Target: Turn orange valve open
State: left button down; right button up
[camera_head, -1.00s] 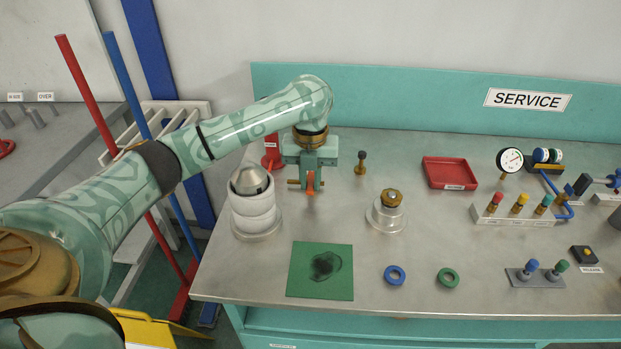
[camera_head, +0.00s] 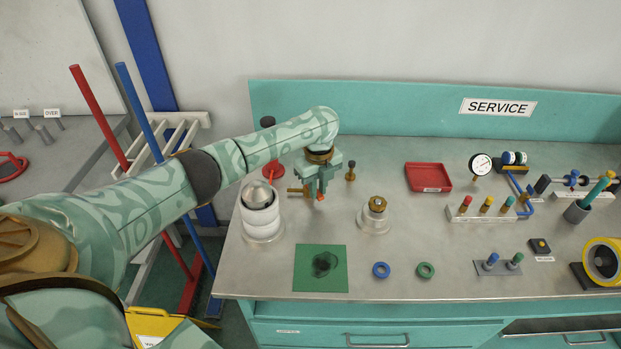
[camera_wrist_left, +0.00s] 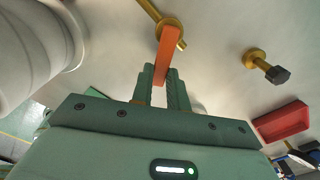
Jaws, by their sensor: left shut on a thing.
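The orange valve handle (camera_wrist_left: 168,50) is a flat orange lever on a brass pipe fitting (camera_wrist_left: 148,10) in the left wrist view. In the head view only a small orange part (camera_head: 320,197) shows below my left gripper (camera_head: 317,190). My left gripper also shows in the left wrist view (camera_wrist_left: 165,82), with its two green fingers shut on the near end of the orange handle. The fitting is mostly hidden by the gripper in the head view, with a brass end (camera_head: 297,190) sticking out left. My right gripper is in neither view.
A stack of white rings (camera_head: 260,213) stands close left of the gripper. A small brass fitting with a black knob (camera_head: 350,172) is close on the right. A brass-topped fitting (camera_head: 377,208), red tray (camera_head: 429,178) and green mat (camera_head: 308,282) lie around. Bare bench lies between them.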

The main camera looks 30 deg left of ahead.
pick_arm(q)
jog(key=n, duration=0.1)
jog(key=w+n+p, duration=0.1)
jog(key=n, duration=0.1)
jog(key=shift+d+r+p, duration=0.15)
jog(key=shift+d+p, duration=0.15)
jog(key=w+n, duration=0.1)
jog(key=n, duration=0.1)
jog(key=shift+n, duration=0.3)
jog(key=n, duration=0.1)
jog(key=w+n, duration=0.1)
jog(key=shift+w+f+n, duration=0.1)
jog(key=shift+f+n, duration=0.15)
jog(key=shift+n, duration=0.05)
jog(key=shift+w+a+n+b, duration=0.2)
jog(key=shift+w+n+b, duration=0.1)
jog(key=shift+n, duration=0.45)
jog(key=shift+w+a+n+b, duration=0.2)
jog(key=shift+n+b, duration=0.1)
jog(key=shift+n, duration=0.45)
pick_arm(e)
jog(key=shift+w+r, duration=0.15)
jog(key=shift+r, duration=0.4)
pick_arm(q)
jog(key=shift+r, duration=0.1)
jog(key=c, duration=1.4)
grip_release()
jog(key=shift+w, duration=0.1)
jog(key=shift+o, duration=0.2)
